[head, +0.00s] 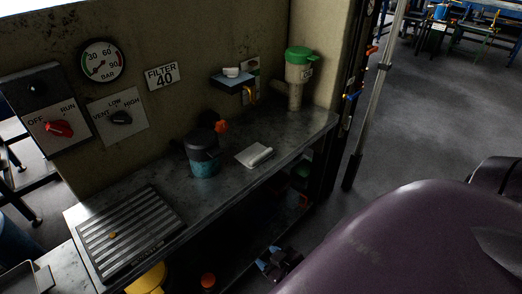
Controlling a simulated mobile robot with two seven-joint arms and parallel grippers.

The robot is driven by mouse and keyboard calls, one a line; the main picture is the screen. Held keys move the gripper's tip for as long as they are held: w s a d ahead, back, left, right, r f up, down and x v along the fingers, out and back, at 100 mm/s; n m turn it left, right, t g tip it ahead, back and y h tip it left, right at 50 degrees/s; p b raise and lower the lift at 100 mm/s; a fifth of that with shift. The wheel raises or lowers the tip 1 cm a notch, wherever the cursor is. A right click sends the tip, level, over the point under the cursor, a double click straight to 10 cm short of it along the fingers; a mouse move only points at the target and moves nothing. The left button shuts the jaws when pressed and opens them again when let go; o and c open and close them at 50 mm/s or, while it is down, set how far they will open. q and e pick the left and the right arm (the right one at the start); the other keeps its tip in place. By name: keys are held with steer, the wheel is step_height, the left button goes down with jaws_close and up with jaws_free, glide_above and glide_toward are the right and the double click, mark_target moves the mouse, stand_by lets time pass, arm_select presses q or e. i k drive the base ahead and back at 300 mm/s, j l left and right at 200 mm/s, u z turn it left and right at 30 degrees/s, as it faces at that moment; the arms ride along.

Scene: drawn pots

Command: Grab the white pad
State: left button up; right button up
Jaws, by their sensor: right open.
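The white pad (255,155) lies flat on the dark metal worktop (225,190), right of a teal pot with a dark grey top. A small light roll or raised edge shows along its right side. My right gripper (268,259) is dark with light blue tips. It is low in the picture, in front of the worktop and below the pad in the picture, open and well apart from the pad. Nothing shows between its fingers. My left gripper is not in view.
The teal pot (204,167) stands left of the pad. A green-lidded container (298,80) stands at the worktop's far right end. A small wall shelf (232,80) hangs above. A ribbed tray (130,235) covers the near left worktop. Bare worktop surrounds the pad's front.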

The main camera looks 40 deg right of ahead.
mark_target(253, 155)
steer(key=l, duration=1.7)
steer(key=i+u, duration=0.05)
steer(key=i, duration=0.05)
